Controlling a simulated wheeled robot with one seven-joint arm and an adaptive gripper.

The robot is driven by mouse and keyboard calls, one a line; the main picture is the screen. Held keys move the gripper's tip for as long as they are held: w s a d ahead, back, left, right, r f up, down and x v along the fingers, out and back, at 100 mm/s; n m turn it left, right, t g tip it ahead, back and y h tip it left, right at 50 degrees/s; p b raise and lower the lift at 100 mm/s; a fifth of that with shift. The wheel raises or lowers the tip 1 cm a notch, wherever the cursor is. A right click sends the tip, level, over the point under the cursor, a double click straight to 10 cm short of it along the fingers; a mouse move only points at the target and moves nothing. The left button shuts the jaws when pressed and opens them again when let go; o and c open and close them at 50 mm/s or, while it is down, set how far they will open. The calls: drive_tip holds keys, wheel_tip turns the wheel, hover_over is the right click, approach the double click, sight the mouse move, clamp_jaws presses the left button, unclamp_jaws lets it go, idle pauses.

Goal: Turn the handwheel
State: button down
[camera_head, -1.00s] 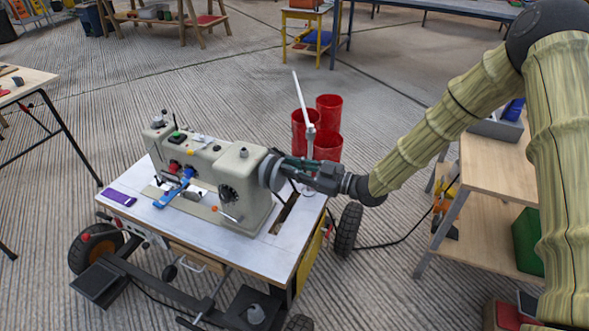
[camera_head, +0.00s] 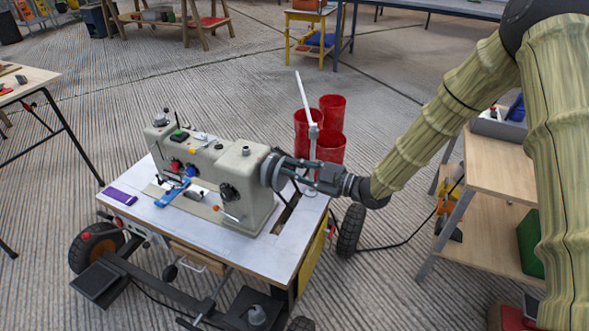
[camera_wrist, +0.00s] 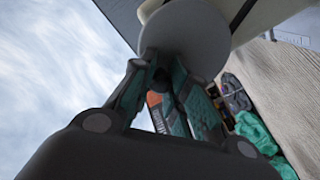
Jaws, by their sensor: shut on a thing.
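The handwheel (camera_head: 267,171) is a grey disc on the right end of a beige sewing machine (camera_head: 222,180), which stands on a white-topped table. My gripper (camera_head: 284,168) reaches in from the right, its fingers shut on the handwheel. In the wrist view the handwheel (camera_wrist: 188,38) is a pale round disc at the top, with the fingertips of my gripper (camera_wrist: 168,62) up against its lower part. The exact contact on the wheel's far side is hidden.
Red cylinders (camera_head: 332,112) and a thin white upright rod (camera_head: 303,100) stand just behind my gripper. A purple item (camera_head: 120,197) lies on the table top (camera_head: 235,240). A wooden shelf unit (camera_head: 500,170) stands at the right. Open floor lies behind the table.

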drive_tip(key=shift+f, duration=0.1)
drive_tip(key=c, duration=1.3)
unclamp_jaws()
drive_tip(key=shift+c, duration=0.2)
drive_tip(key=v, duration=1.2)
drive_tip(key=shift+s+f, duration=0.1)
